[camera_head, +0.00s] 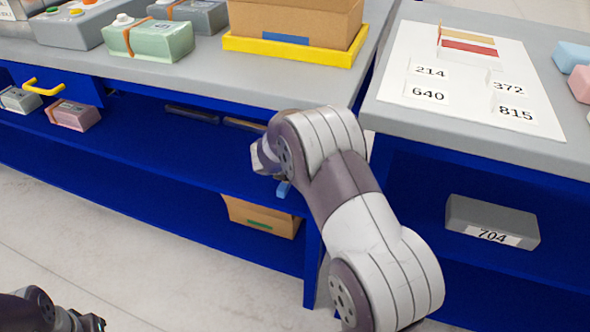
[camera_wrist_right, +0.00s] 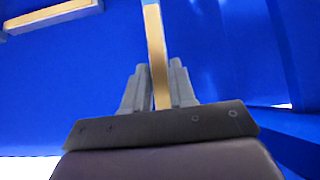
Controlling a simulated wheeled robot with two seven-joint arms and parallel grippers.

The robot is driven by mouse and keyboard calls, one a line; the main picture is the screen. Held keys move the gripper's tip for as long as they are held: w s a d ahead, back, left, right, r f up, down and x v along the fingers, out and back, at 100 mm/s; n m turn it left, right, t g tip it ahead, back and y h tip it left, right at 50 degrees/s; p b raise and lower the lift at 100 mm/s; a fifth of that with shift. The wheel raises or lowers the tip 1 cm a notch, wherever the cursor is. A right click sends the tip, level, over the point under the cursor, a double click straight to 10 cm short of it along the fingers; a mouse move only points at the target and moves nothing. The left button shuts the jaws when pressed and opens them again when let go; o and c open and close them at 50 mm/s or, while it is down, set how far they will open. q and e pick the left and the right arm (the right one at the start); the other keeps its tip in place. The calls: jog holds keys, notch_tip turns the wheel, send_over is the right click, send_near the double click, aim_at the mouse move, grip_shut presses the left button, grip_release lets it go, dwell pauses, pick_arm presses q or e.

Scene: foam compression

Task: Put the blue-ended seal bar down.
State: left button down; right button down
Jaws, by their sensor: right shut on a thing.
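My right gripper (camera_wrist_right: 157,88) is shut on a long narrow bar (camera_wrist_right: 156,45) with a tan face and a grey side, which runs up out of the right wrist view. No blue end shows there. In the head view my right arm reaches into the blue bench's lower shelf space and hides most of the gripper. A small light-blue piece (camera_head: 284,189) shows just below my wrist, perhaps the bar's end. My left gripper (camera_head: 88,322) is at the bottom left, away from the bench; its jaws are too unclear to read.
Two thin bars (camera_head: 191,114) (camera_head: 244,124) lie at the back of the lower shelf (camera_head: 150,160). A pink block (camera_head: 75,114) is at its left. A cardboard box (camera_head: 262,216) is below. A grey block marked 704 (camera_head: 492,221) is on the right shelf. The shelf's middle is clear.

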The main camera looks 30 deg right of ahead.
jog(key=shift+w+d, duration=0.3)
jog(key=f+b, duration=0.2)
jog(key=f, duration=0.1)
jog(key=shift+w+d+f+b, duration=0.25)
jog(key=shift+d+f+b, duration=0.05)
jog(key=shift+f+b, duration=0.1)
jog(key=shift+r, duration=0.2)
jog(key=shift+f, duration=0.2)
jog(key=c, duration=0.9)
grip_release()
jog(key=shift+r, duration=0.2)
jog(key=p+v, duration=0.5)
jog(key=v, duration=0.6)
jog(key=shift+r, duration=0.1)
jog(key=shift+s+a+r, duration=0.25)
jog(key=shift+s+a, duration=0.05)
